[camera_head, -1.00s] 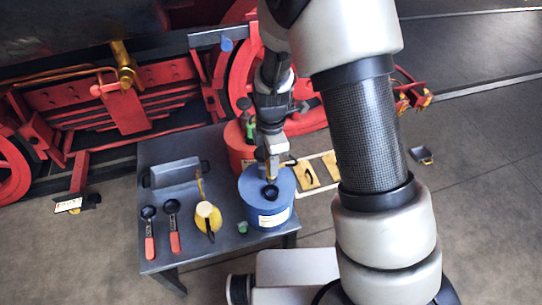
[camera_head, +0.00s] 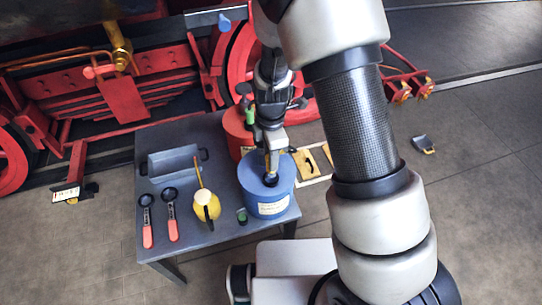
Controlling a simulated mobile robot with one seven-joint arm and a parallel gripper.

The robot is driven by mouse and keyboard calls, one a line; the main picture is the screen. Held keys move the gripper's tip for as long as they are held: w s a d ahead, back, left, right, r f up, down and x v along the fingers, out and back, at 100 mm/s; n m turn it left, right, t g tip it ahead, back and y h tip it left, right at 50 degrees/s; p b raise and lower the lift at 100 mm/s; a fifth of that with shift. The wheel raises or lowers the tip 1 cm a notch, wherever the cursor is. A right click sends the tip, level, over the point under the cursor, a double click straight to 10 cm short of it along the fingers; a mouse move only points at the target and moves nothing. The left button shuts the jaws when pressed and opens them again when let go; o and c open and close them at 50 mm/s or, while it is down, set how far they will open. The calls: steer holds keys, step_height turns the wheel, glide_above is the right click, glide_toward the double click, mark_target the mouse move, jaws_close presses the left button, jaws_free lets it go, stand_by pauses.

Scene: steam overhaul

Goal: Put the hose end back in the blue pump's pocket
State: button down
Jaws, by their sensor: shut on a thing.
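The blue pump (camera_head: 266,203) is a blue drum with a pale label, standing at the right front of the grey table. A dark round pocket (camera_head: 271,181) shows on its top. My gripper (camera_head: 271,174) points down over the blue pump, with its fingertips at the pocket. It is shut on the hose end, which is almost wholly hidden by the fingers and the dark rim. I cannot tell how deep the hose end sits in the pocket.
A red drum (camera_head: 236,136) with a green-handled part stands just behind the blue one. A yellow oil can (camera_head: 207,206), two red-handled tools, a grey tray (camera_head: 173,163) and a small green item (camera_head: 242,215) share the table (camera_head: 190,240). Red locomotive parts stand behind.

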steer(key=shift+f+b, duration=0.45)
steer(key=shift+f, duration=0.05)
steer(key=shift+f+b, duration=1.25)
steer(key=shift+f, duration=0.15)
steer(key=c, duration=1.3)
jaws_free()
steer(key=shift+c, duration=0.2)
step_height(320, 180, up, 18)
steer(key=p, duration=0.2)
steer(key=shift+f+p, duration=0.2)
steer(key=shift+p, duration=0.15)
